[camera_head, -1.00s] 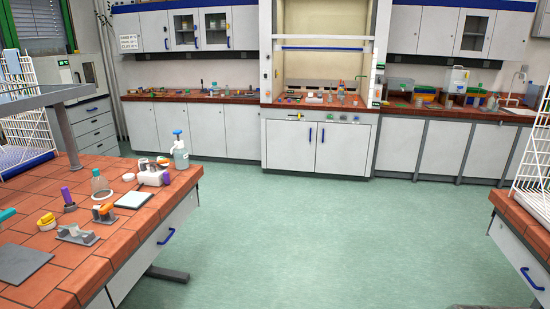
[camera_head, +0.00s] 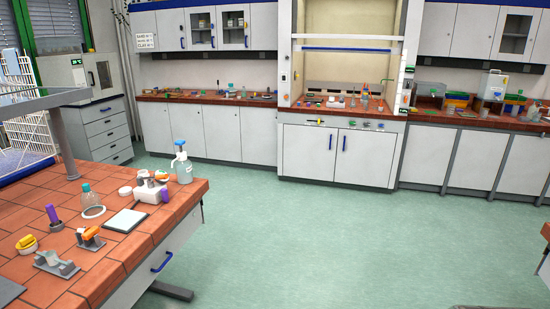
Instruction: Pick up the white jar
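I cannot tell for sure which thing is the white jar. On the tiled bench (camera_head: 105,245) at the left, a small round white piece (camera_head: 125,190) lies near the back edge, and a low white round piece with a yellow top (camera_head: 26,247) stands near the front left. A whitish bottle with a blue top (camera_head: 182,165) stands upright at the bench's far right corner. My gripper is not in view, so nothing shows as held.
A fume hood (camera_head: 345,100) stands at the back. The green floor (camera_head: 330,245) is clear.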

